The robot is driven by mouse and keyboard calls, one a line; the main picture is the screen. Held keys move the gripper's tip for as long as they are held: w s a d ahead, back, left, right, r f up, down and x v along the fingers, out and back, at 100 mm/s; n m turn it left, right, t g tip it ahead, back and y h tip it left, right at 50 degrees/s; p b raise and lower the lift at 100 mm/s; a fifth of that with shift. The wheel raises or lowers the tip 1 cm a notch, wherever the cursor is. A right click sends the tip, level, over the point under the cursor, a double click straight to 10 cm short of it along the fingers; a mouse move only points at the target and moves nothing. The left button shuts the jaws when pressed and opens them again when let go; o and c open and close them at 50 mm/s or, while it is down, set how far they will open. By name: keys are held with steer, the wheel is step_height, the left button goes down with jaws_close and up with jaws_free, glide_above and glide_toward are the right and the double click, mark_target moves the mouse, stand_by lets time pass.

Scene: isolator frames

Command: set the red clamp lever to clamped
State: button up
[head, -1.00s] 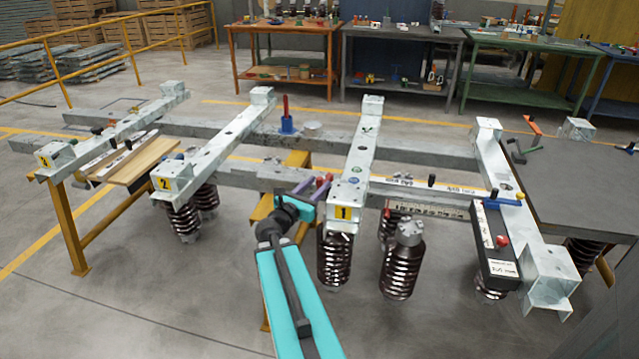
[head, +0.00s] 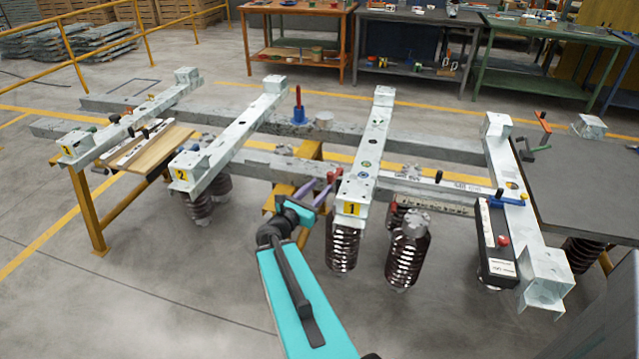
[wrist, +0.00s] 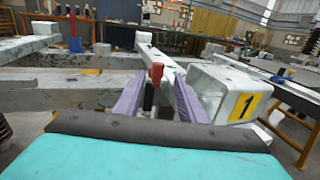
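My gripper (head: 318,192) has purple fingers and reaches the left side of the beam marked 1 (head: 352,208). In the wrist view my gripper (wrist: 158,88) is open, its fingers apart. A red-topped lever (wrist: 156,73) with a dark stem stands upright between them; whether a finger touches it, I cannot tell. Its red top shows in the head view (head: 338,172). Another upright red lever (head: 298,97) stands on a blue base on the rear rail, and shows at upper left in the wrist view (wrist: 73,27). Which one is the clamp lever, I cannot tell.
The white box end of beam 1 (wrist: 207,92) is close right of my fingers. Ribbed brown insulators (head: 408,258) hang below the frame. A black box with a red knob (head: 497,258) is at right. A grey table (head: 590,190) stands farther right. Floor at left front is clear.

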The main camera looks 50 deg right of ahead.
steer(key=shift+s+a+p, duration=0.15)
steer(key=shift+a+p, duration=2.65)
steer(key=shift+a, duration=0.1)
